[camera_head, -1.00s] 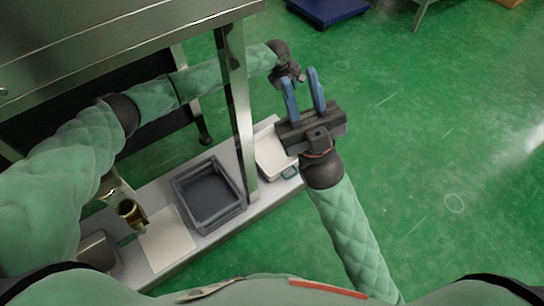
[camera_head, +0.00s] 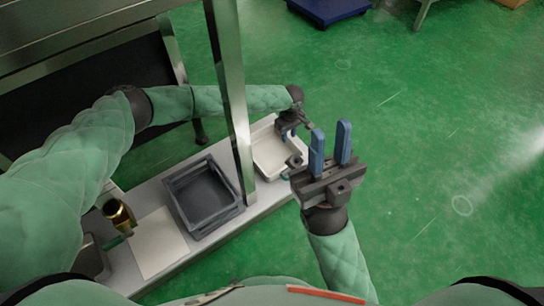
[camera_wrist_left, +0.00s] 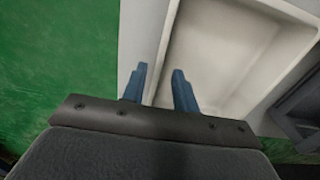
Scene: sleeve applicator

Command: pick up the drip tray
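The drip tray, a shallow white tray (camera_head: 272,158), lies on the grey shelf at its far end, beyond the metal post. In the left wrist view the tray (camera_wrist_left: 215,50) fills the upper middle. My left gripper (camera_head: 287,134) is over the tray's far side in the head view. In the left wrist view its blue fingers (camera_wrist_left: 158,85) are apart, one on either side of the tray's rim; whether they touch it I cannot tell. My right gripper (camera_head: 331,148) is open and empty, fingers up, right of the tray.
A dark grey bin (camera_head: 236,212) stands on the shelf left of the post (camera_head: 229,90). A white sheet (camera_head: 157,243) and a brass-coloured part (camera_head: 119,214) are further left. A small teal item lies by the tray's near edge.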

